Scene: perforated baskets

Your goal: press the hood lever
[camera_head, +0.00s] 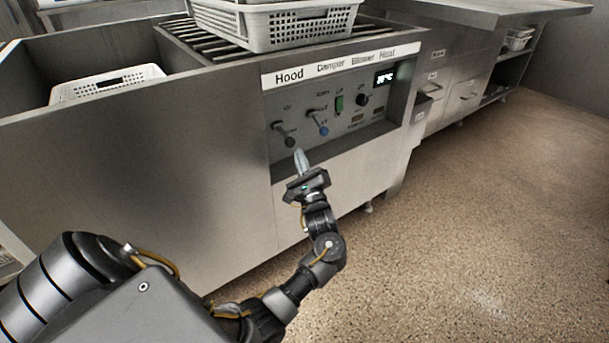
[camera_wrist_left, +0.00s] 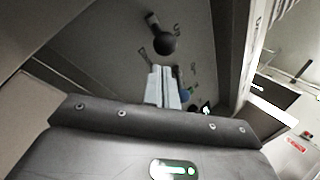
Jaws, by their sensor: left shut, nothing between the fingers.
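The hood lever (camera_head: 286,135) is a short metal lever with a dark ball knob, on the recessed panel below the "Hood" label. Its dark knob (camera_wrist_left: 164,44) also shows in the left wrist view, just beyond my fingertips. My left gripper (camera_head: 300,154) is shut and empty, pointing up at the panel, with its tips slightly below and right of the knob in the head view. The pale closed fingers (camera_wrist_left: 162,80) show in the left wrist view. I cannot tell whether they touch the lever. My right gripper is not in view.
A second lever with a blue knob (camera_head: 322,130) sits just right of the hood lever. A green switch (camera_head: 339,103), a black dial (camera_head: 362,99) and a lit display (camera_head: 384,78) are further right. A perforated basket (camera_head: 262,31) stands on the rack above. Open floor (camera_head: 480,200) lies right.

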